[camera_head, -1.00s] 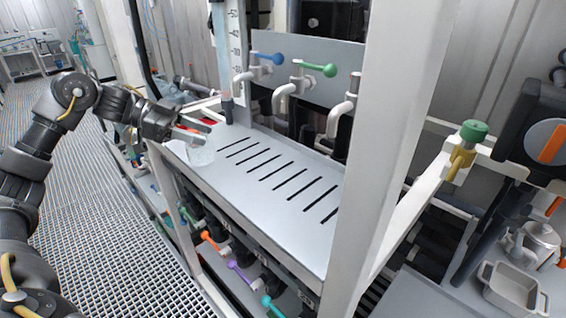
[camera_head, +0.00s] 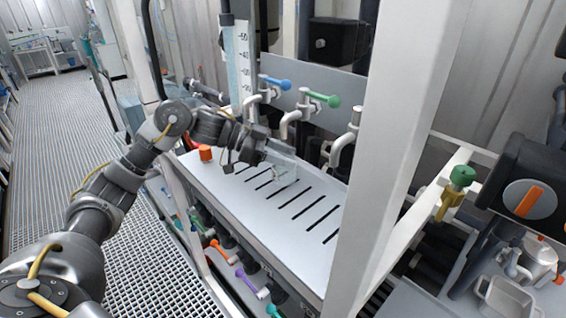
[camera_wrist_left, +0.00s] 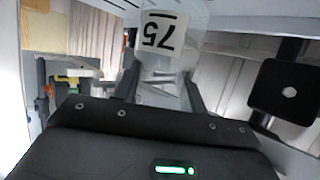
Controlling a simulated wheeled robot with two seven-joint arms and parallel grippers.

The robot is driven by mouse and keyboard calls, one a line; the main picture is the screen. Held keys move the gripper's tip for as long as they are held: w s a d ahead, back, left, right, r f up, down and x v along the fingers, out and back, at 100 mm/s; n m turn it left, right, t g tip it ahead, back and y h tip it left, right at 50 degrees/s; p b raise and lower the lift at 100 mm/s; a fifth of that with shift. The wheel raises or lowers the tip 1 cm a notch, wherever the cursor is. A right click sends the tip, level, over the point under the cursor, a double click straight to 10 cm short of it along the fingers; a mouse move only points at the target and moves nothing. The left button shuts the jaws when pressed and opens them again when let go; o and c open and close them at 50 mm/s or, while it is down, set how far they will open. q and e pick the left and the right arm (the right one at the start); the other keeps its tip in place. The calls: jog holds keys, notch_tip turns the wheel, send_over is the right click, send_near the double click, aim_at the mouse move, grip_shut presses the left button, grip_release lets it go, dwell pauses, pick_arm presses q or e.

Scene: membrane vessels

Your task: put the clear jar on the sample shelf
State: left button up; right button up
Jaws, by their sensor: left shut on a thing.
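The clear jar (camera_head: 285,174) is in my left gripper (camera_head: 277,163), which is shut on it. The jar is see-through and hard to make out in the head view. In the left wrist view the jar (camera_wrist_left: 178,14) lies between the fingers and bears a white label reading 75, upside down there. The sample shelf (camera_head: 255,235) is a pale grey surface with a row of black slots. The jar is over its slotted part; whether it touches the surface I cannot tell. My right gripper is not in view.
A small orange item (camera_head: 205,153) stands on the shelf's far left end. Taps with blue (camera_head: 278,83) and green (camera_head: 325,99) handles overhang the shelf's back. A white post (camera_head: 395,150) rises at its right. The shelf's near right part is clear.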

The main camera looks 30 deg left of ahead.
pick_arm(q)
notch_tip(320, 180, down, 3)
jog(key=shift+p, duration=0.85)
jog(key=shift+f, duration=0.15)
jog(key=o, duration=1)
jog(key=shift+f, duration=0.15)
jog(key=shift+c, duration=0.2)
